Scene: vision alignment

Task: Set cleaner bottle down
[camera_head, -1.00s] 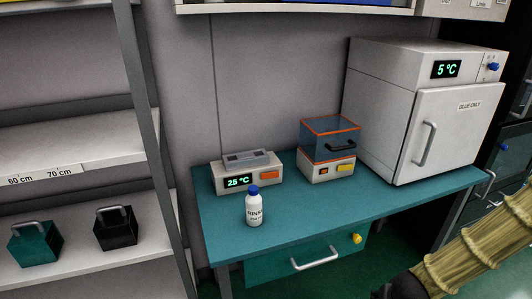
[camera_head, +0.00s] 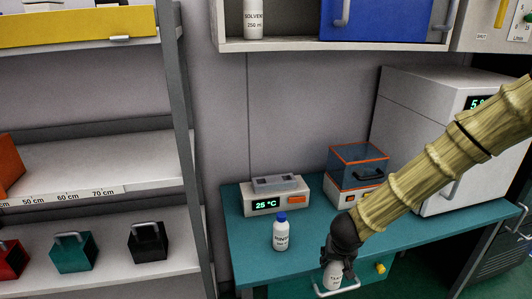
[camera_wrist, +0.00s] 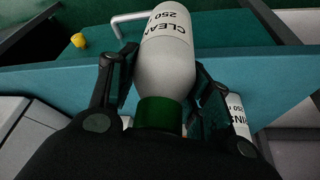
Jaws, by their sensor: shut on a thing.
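The cleaner bottle (camera_wrist: 167,60) is white with a green cap and black lettering. My gripper (camera_head: 338,265) is shut on it, with one black finger on each side of it in the wrist view (camera_wrist: 160,90). In the head view, the bottle's white body (camera_head: 332,277) shows just below the fingers, over the front edge of the teal bench (camera_head: 246,262). I cannot tell whether it touches the bench. Its cap is hidden in the head view.
A white bottle with a blue cap (camera_head: 281,232) stands on the bench, left of my gripper. Behind it are a 25 °C device (camera_head: 275,196) and a clear-lidded box (camera_head: 357,167); a white cabinet (camera_head: 405,105) stands right. Bare bench lies around the blue-capped bottle.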

